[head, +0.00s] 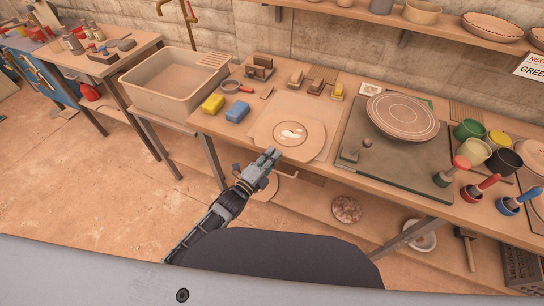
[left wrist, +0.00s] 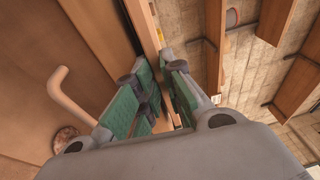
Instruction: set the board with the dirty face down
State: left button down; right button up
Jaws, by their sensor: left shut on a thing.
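The board (head: 303,145) is a round tan disc at the front edge of the worktable, over a pale square mat (head: 316,110). Its upward face shows a white smear (head: 291,133), so the marked face is up. My left gripper (head: 271,155) is at the disc's near left edge, shut on the board. In the left wrist view the fingers (left wrist: 160,64) close around a thin wooden edge. The head view does not show clearly whether the board touches the mat. My right gripper is not in view.
A dark green slab (head: 383,160) with a round plate (head: 402,116) is to the right. Paint pots (head: 468,130) stand farther right. A sink (head: 170,88) is at the left.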

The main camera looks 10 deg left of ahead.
pick_arm(q)
jog(key=shift+s+f, duration=0.2)
jog(key=shift+f, duration=0.35)
jog(key=shift+s+f, duration=0.15)
jog(key=shift+f, duration=0.4)
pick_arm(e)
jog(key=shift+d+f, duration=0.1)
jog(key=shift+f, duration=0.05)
pick_arm(q)
jog(key=c, duration=1.7)
grip_release()
jog(key=shift+o, duration=1.3)
jog(key=shift+w+d, duration=0.1)
jog(key=shift+w, duration=0.15)
jog(key=shift+a+r, duration=0.2)
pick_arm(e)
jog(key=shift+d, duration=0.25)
pick_arm(q)
jog(key=v, duration=1.2)
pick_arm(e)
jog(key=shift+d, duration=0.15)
